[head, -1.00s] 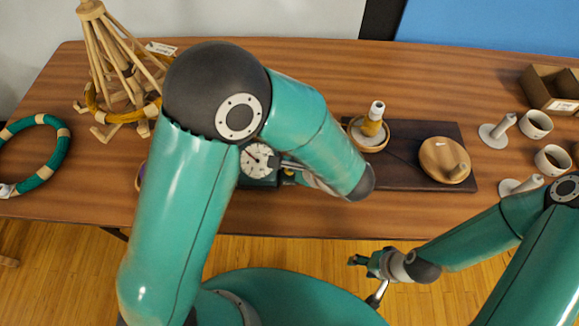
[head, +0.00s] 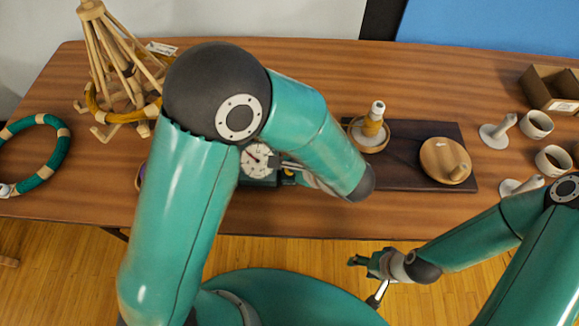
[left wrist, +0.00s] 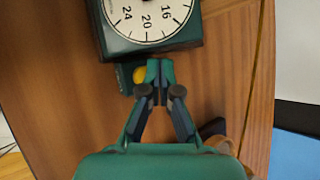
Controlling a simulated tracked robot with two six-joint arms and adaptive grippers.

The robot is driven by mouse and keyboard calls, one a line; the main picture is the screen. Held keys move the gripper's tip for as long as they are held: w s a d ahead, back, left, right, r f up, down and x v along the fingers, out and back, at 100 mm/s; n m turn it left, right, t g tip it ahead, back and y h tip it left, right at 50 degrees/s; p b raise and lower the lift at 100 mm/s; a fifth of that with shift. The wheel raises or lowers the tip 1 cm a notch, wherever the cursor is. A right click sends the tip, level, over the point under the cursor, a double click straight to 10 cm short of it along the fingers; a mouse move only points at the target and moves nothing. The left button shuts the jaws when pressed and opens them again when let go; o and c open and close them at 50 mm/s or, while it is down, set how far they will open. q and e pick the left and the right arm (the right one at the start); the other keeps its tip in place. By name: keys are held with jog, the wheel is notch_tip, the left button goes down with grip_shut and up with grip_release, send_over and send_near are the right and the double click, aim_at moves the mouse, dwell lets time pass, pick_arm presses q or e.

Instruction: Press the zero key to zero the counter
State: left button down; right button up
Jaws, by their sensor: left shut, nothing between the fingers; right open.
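The counter (left wrist: 150,48) is a dark green box with a white numbered dial; in the head view its dial (head: 258,160) shows beside my left arm, which hides part of the box. A yellow key (left wrist: 140,75) sits on a small green ledge at the counter's side. My left gripper (left wrist: 160,66) is shut and empty, its fingertips beside the yellow key in the left wrist view; I cannot tell whether they touch. In the head view my left forearm mostly covers this gripper. My right gripper (head: 362,262) is open and empty, in front of the table's edge.
A wooden yarn swift (head: 120,65) and a green-and-tan ring (head: 62,150) are at the left. A dark board (head: 405,172) with a spool (head: 373,120) and a round wooden piece (head: 440,158) lies right of my left arm. A cardboard box (head: 545,88) stands far right.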

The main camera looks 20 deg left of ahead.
pick_arm(q)
jog(key=shift+f+b, duration=0.35)
jog(key=shift+b, duration=0.15)
jog(key=shift+f+b, duration=0.45)
jog(key=shift+b, duration=0.1)
dwell(0.6)
jog(key=shift+r, duration=0.1)
jog(key=shift+r+p, duration=0.45)
jog(key=shift+r, duration=0.35)
jog(key=shift+r, duration=0.1)
jog(key=shift+r+p, duration=1.6)
jog(key=shift+r, duration=0.85)
